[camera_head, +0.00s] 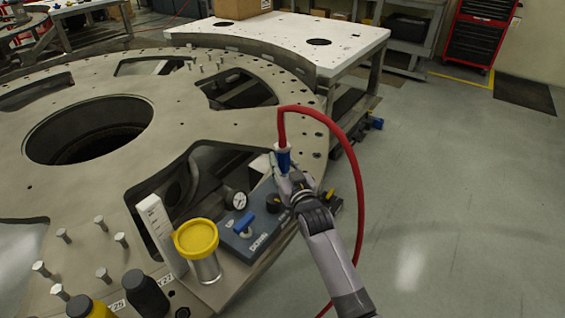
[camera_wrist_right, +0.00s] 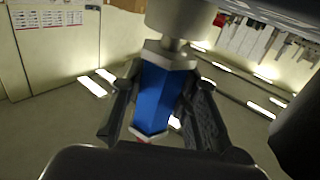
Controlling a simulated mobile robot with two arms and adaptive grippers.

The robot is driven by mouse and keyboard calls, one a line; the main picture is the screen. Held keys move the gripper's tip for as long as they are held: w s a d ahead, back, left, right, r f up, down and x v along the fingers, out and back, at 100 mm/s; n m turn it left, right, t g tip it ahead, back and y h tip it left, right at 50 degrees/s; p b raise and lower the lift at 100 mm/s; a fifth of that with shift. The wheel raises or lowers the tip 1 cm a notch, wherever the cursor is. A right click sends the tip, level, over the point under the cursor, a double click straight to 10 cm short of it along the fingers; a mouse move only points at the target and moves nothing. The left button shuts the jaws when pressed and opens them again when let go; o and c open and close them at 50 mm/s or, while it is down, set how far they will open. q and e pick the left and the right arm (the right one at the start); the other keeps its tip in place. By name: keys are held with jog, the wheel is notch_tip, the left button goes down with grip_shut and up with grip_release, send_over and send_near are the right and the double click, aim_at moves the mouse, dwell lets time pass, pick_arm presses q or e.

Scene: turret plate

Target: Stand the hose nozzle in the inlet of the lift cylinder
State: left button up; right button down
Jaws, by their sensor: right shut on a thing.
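The hose nozzle (camera_head: 283,158) has a blue body and stands roughly upright, with the red hose coming out of its top. My right gripper (camera_head: 286,176) is shut on the nozzle, near the edge of the grey turret plate. In the right wrist view the nozzle's blue body (camera_wrist_right: 160,97) sits between my fingers (camera_wrist_right: 158,110), with a metal collar and neck running into a wide pale part. I cannot tell whether that part belongs to the nozzle. No inlet shows clearly. My left gripper is out of view.
The red hose (camera_head: 359,190) loops down to the floor on the right. The right floor is clear.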

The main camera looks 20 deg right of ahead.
jog(key=shift+f+b, duration=0.3)
jog(key=shift+f, duration=0.2)
dwell(0.3)
jog(key=c, duration=1.2)
grip_release()
jog(key=shift+f, duration=0.1)
jog(key=shift+o, duration=0.2)
jog(key=shift+s+f, duration=0.1)
jog(key=shift+f, duration=0.05)
jog(key=shift+s, duration=0.2)
jog(key=s, duration=1.1)
jog(key=shift+s+d+r, duration=0.25)
jog(key=shift+r, duration=0.1)
